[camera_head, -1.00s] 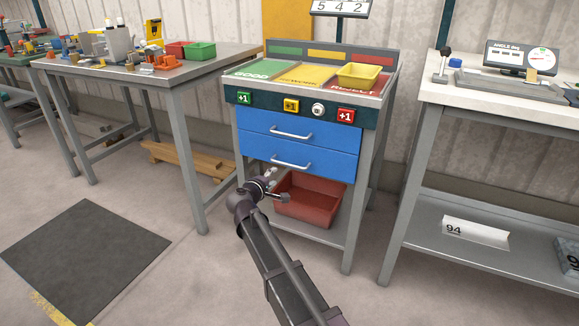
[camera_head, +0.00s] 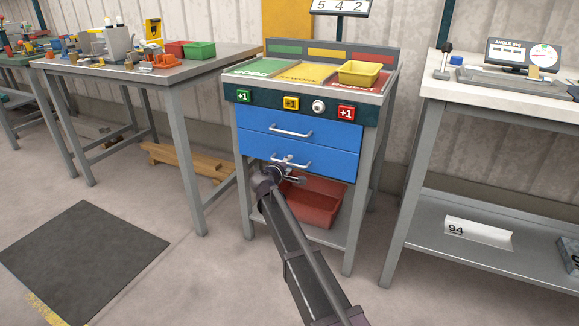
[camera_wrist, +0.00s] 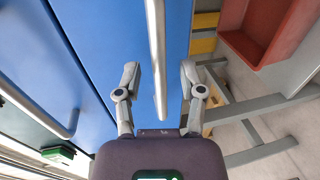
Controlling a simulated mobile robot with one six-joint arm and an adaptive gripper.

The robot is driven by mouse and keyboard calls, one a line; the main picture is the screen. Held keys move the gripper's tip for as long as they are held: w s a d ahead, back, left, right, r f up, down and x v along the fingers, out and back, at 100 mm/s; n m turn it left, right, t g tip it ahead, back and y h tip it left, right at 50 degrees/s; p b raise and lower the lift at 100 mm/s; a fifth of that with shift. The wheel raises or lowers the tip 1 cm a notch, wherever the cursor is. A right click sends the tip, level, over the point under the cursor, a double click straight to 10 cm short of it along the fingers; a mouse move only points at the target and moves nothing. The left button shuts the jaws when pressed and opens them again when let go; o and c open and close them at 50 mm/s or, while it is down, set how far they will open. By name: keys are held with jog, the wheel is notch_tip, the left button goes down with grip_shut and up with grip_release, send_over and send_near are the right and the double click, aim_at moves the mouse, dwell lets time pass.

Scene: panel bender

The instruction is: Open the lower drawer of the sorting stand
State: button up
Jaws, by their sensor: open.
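The sorting stand (camera_head: 240,172) has two blue drawers, both shut. The lower drawer (camera_head: 335,165) has a silver bar handle (camera_head: 305,166). My gripper (camera_head: 288,161) is at this handle in the head view and hides part of it. In the wrist view my gripper (camera_wrist: 160,78) is open, with one finger on each side of the lower drawer's handle (camera_wrist: 156,60). The near end of the handle shows between the fingers. I cannot tell whether either finger touches it. The upper drawer (camera_head: 265,133) with its own handle (camera_head: 290,132) is above.
A red bin (camera_head: 315,205) stands on the shelf under the drawers. A yellow tray (camera_head: 358,74) sits on the stand's top. A workbench (camera_head: 75,68) is at left and a white-topped bench (camera_head: 440,92) at right. The floor before the stand is clear.

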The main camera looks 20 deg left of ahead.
jog(key=shift+w, duration=0.4)
grip_shut()
jog(key=shift+d, duration=0.15)
